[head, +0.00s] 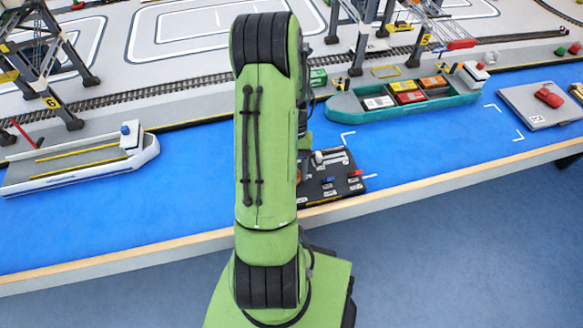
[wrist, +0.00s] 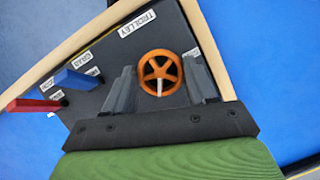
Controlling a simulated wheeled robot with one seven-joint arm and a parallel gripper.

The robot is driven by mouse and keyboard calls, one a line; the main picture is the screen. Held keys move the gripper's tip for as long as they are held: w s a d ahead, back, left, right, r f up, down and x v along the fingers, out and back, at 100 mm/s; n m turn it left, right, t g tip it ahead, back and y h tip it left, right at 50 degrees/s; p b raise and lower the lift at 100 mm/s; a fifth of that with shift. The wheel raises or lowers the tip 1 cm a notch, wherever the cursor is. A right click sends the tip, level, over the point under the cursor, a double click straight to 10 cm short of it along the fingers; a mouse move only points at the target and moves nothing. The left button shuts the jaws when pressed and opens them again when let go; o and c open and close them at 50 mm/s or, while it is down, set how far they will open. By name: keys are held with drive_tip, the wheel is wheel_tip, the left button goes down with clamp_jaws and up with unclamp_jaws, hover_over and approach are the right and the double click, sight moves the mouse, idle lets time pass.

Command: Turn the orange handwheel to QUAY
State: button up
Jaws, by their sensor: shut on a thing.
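The orange handwheel (wrist: 161,67) stands on a dark control panel (wrist: 112,57) in the wrist view. A white mark on one spoke points toward my gripper's palm, down in the picture. My gripper (wrist: 160,72) has one grey finger on each side of the wheel and is shut on it. A TROLLEY label lies beyond the wheel. I cannot make out a QUAY label.
A blue lever (wrist: 77,79) and a red lever (wrist: 35,105) stand left of the wheel. A teal cargo ship (head: 400,103) lies behind and right of the panel, a white-and-grey ship (head: 75,167) at left.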

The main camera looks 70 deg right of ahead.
drive_tip(key=o, duration=1.1)
drive_tip(key=shift+c, duration=0.2)
drive_tip(key=p+v, duration=0.4)
drive_tip(key=v, duration=1.1)
drive_tip(key=shift+d+r, duration=0.2)
drive_tip(key=shift+r, duration=0.15)
